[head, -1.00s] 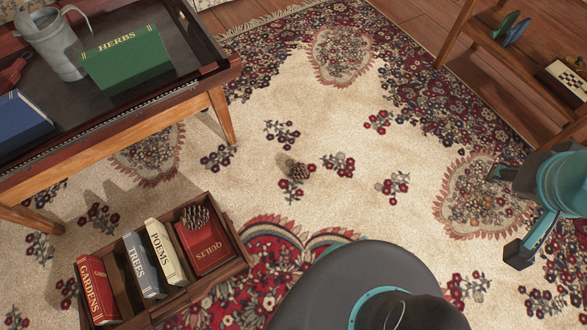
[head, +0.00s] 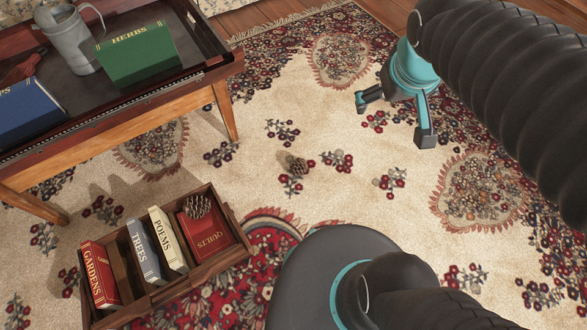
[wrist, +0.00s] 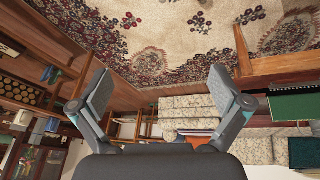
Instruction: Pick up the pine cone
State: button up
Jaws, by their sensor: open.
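One brown pine cone (head: 298,165) lies on the patterned rug near the middle of the head view. A second pine cone (head: 197,206) rests on the red QUILTS book (head: 207,238) in the wooden crate. My gripper (head: 394,120) is open and empty, above the rug to the upper right of the cone on the rug and apart from it. In the wrist view my gripper (wrist: 162,88) has its fingers spread with nothing between them. I cannot make out a pine cone for certain in that view.
The wooden crate (head: 128,309) also holds several upright books. A wooden table (head: 110,117) at the upper left bears a metal jug (head: 68,38), a green HERBS book (head: 137,55) and a blue book (head: 30,112). The rug (head: 330,215) around the loose cone is clear.

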jog(key=w+a+f+n+g+h+b, duration=0.15)
jog(key=w+a+f+n, duration=0.3)
jog(key=w+f, duration=0.55)
jog(key=n+g+h+b, duration=0.2)
jog(key=n, duration=0.6)
send_over(295, 164)
jog(key=d, duration=0.2)
notch_tip(295, 164, down, 23)
jog(key=s+a+f+n, duration=0.1)
jog(key=a+f+n, duration=0.15)
jog(key=f, duration=0.65)
jog(key=a+f+n, duration=0.2)
jog(key=a+f, duration=0.1)
jog(key=f, duration=0.6)
jog(key=shift+h, duration=0.25)
jog(key=b+x, duration=0.1)
jog(key=x, duration=0.6)
jog(key=shift+d+f+b, duration=0.2)
jog(key=shift+f+b, duration=0.15)
jog(key=shift+w+b+x, duration=0.2)
jog(key=shift+b+x, duration=0.15)
jog(key=shift+x, duration=2.35)
jog(key=shift+a, duration=0.1)
jog(key=c, duration=1.1)
